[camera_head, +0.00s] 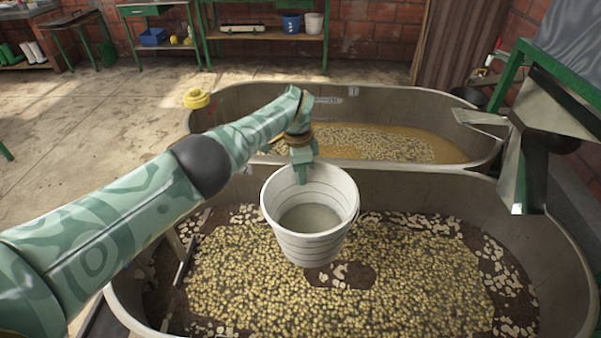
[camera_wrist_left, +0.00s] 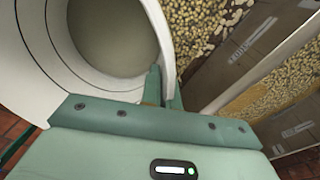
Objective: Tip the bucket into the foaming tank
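A white bucket (camera_head: 311,213) with greyish liquid in it hangs over the near tank, upright or nearly so. My left gripper (camera_head: 301,172) is shut on the bucket's far rim. In the left wrist view the fingers (camera_wrist_left: 163,90) pinch the rim of the bucket (camera_wrist_left: 50,60), and the liquid shows inside. The near oval tank (camera_head: 570,275) holds dark matter covered with yellowish beans and pale flakes. A second oval tank (camera_head: 470,115) behind it holds brownish liquid with floating beans. I cannot tell from the pictures which tank is foaming. My right gripper is not seen.
A grey metal chute (camera_head: 530,155) on a green frame stands at the right, over the tank rims. Green benches (camera_head: 265,35) line the back wall. The floor at left is clear.

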